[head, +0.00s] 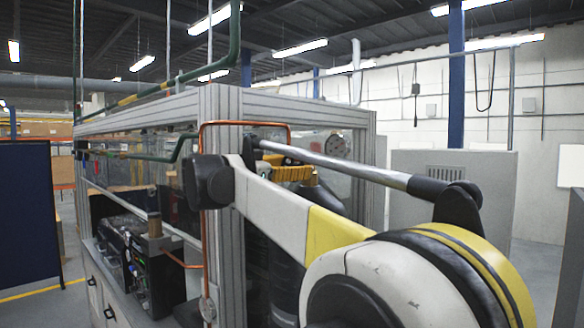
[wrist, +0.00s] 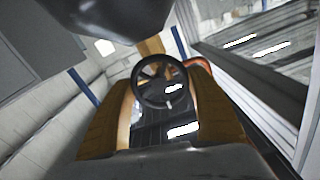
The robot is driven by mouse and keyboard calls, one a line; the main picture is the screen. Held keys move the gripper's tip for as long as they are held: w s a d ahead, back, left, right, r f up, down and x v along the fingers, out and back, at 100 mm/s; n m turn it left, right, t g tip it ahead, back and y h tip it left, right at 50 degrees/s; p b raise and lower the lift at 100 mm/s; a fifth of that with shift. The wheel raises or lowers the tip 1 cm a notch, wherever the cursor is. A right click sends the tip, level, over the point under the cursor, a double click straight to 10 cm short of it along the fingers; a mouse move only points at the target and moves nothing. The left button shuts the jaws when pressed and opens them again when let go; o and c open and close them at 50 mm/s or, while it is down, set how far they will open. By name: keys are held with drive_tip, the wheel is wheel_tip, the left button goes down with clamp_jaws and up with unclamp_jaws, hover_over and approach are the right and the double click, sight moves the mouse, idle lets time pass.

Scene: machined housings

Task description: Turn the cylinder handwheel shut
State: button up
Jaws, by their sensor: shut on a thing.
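The handwheel (wrist: 136,85) is a black ring with spokes, in the middle of the wrist view. My gripper (wrist: 162,84) has its two orange-brown fingers on the left and right sides of the wheel, shut on it. In the head view my gripper (head: 290,173) shows as orange-yellow fingers inside the aluminium frame, behind my arm. The handwheel cannot be made out there. A dark cylinder body (head: 287,262) stands below the gripper, partly hidden by my arm. How far the wheel is turned cannot be told.
An aluminium frame post (head: 222,240) stands just left of my gripper, with a copper pipe (head: 205,215) along it. A black machine unit (head: 140,265) sits on the bench at left. A grey cabinet (head: 470,190) stands at right.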

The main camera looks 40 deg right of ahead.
idle(0.4)
drive_tip(key=o, duration=1.2)
drive_tip(key=a, duration=0.8)
drive_tip(key=s+a, duration=0.1)
drive_tip(key=a, duration=0.3)
